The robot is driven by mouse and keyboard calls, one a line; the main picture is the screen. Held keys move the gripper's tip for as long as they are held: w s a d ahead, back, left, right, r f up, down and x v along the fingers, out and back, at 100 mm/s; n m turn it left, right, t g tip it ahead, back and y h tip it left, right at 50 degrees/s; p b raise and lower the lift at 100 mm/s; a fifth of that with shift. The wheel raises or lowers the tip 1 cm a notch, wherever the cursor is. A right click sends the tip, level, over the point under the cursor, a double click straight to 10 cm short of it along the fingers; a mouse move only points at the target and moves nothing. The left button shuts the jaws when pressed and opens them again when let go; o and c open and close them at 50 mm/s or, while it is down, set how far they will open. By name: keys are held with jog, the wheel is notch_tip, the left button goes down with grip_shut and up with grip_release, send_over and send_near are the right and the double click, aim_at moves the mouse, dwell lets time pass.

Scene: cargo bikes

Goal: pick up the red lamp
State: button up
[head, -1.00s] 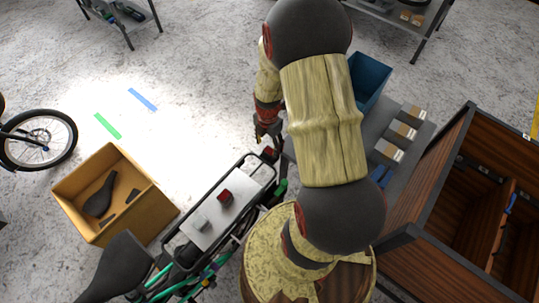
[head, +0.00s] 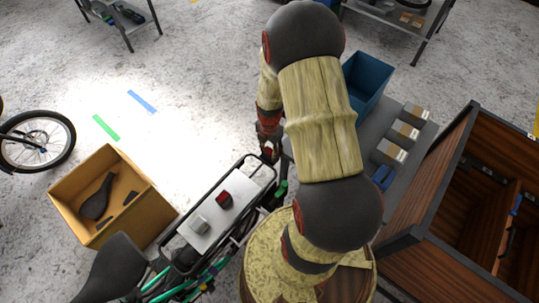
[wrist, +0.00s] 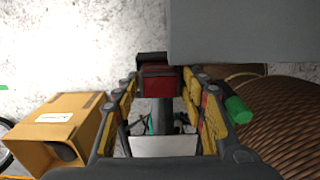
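A red lamp with a dark housing (wrist: 160,82) shows in the wrist view between the tips of my gripper (wrist: 161,88). The two yellow-and-red fingers stand apart on either side of it; I cannot tell whether they touch it. In the head view my gripper (head: 268,146) points down at the far end of the bike's rear rack, where a small red part shows, mostly hidden by the fingers.
A cardboard box (head: 150,220) with a black saddle inside stands left of the bike. The bike's own saddle (head: 112,268) is near. A blue bin (head: 367,80), small boxes (head: 408,132) and a wooden cargo box (head: 440,175) lie to the right. Floor beyond the rack is clear.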

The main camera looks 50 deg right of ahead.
aim_at(270, 151)
jog(key=c, duration=0.6)
jog(key=shift+c, duration=0.6)
jog(key=shift+r+p, duration=0.3)
jog(key=shift+r, duration=0.2)
notch_tip(270, 151, up, 2)
jog(key=shift+r+p, duration=0.1)
jog(key=shift+p, duration=0.55)
jog(key=s+a+r+p, duration=0.5)
jog(key=s+a+r, duration=0.2)
jog(key=s+r, duration=0.3)
jog(key=shift+s+a, duration=0.15)
jog(key=shift+s, duration=0.8)
